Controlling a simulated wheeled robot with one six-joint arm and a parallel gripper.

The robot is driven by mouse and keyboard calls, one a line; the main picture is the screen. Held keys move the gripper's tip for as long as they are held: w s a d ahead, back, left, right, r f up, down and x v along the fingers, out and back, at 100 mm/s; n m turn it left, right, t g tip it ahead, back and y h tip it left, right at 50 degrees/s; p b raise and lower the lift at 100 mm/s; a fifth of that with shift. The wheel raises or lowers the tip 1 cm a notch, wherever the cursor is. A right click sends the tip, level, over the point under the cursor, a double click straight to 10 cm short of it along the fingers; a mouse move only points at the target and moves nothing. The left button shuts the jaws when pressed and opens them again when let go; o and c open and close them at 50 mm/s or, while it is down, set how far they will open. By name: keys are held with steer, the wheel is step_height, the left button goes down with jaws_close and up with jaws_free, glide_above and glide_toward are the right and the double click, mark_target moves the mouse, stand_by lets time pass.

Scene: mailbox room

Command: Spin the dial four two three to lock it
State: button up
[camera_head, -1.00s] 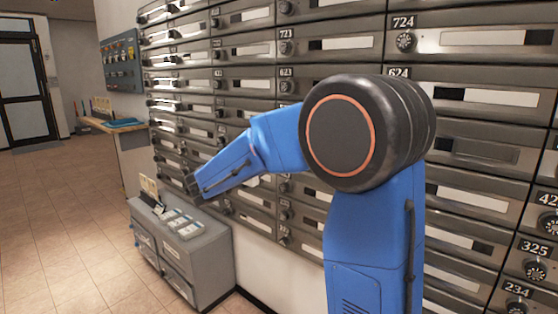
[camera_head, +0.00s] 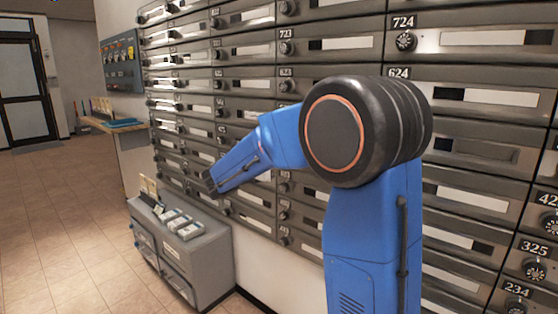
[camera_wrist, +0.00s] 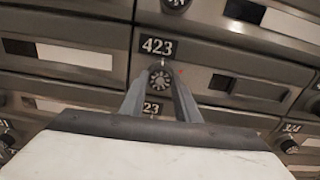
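The dial (camera_wrist: 160,77) is a small round dark knob with pale markings, right under the 423 plate (camera_wrist: 158,46) in the wrist view. My gripper (camera_wrist: 157,66) reaches up to it, with one grey finger on each side of the dial. The fingers stand apart, and a small gap shows between the left finger and the dial. Contact on the right side cannot be told. In the head view my gripper (camera_head: 208,182) is at the mailbox wall, and the dial itself is too small or hidden there.
Other mailbox doors with dials surround it, such as 724 (camera_head: 405,41) and 325 (camera_head: 535,271). A grey cabinet (camera_head: 210,262) with small boxes on top stands below my gripper. The tiled floor (camera_head: 60,230) at left is clear.

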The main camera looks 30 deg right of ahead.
steer(key=shift+m, duration=0.3)
steer(key=shift+f+m, duration=0.1)
steer(key=shift+m, duration=17)
steer(key=o, duration=1)
